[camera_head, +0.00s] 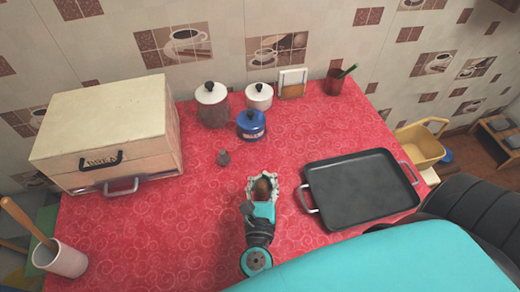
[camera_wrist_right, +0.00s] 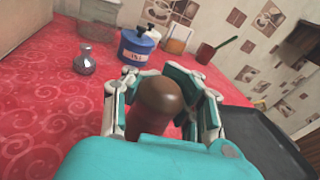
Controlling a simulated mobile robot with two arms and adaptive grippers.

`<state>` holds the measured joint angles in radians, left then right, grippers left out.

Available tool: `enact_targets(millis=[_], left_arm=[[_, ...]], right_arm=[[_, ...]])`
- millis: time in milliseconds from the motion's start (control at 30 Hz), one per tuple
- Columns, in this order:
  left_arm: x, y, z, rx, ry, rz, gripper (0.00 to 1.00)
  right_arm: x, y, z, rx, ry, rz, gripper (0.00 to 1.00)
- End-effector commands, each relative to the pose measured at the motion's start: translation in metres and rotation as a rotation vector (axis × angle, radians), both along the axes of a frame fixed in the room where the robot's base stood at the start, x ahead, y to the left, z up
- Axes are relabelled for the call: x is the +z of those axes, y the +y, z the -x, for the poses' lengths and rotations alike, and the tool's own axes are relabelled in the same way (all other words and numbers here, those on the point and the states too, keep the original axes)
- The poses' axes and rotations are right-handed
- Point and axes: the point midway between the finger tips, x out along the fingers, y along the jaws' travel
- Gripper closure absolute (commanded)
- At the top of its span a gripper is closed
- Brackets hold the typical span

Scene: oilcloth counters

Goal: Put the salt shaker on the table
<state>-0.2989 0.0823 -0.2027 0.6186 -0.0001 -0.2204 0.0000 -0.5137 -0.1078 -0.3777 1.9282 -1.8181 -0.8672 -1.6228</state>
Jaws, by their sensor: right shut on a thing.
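My right gripper (camera_head: 262,188) is shut on a brown, round-topped object (camera_wrist_right: 158,100), which looks like a wooden shaker. Its fingers wrap both sides of it, and its lower part is hidden by the gripper. I cannot tell for sure that it is the salt shaker. The gripper is over the front middle of the red patterned table (camera_head: 185,225), left of the black tray. A small grey, narrow-necked bottle or shaker (camera_head: 223,158) stands upright on the table behind and left of the gripper; it also shows in the wrist view (camera_wrist_right: 84,58). My left gripper is not in view.
A black tray (camera_head: 360,188) lies at the right. A cream bread box (camera_head: 105,130) stands at the left, a utensil cup (camera_head: 60,260) in front. The left middle is clear.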

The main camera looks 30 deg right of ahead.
Motion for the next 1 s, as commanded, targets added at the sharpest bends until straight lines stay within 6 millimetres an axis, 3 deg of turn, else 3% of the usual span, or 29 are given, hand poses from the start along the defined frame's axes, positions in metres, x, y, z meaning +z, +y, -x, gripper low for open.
enact_targets(millis=[500,767,1000], left_arm=[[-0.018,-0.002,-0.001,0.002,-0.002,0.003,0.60],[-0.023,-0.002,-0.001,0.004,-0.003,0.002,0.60],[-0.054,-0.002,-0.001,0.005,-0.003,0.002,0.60]], right_arm=[[-0.012,-0.058,-0.116,-0.004,-0.005,0.000,1.00],[-0.017,-0.068,-0.137,-0.002,-0.001,-0.001,1.00],[-0.044,-0.068,-0.136,-0.002,-0.001,-0.001,1.00]])
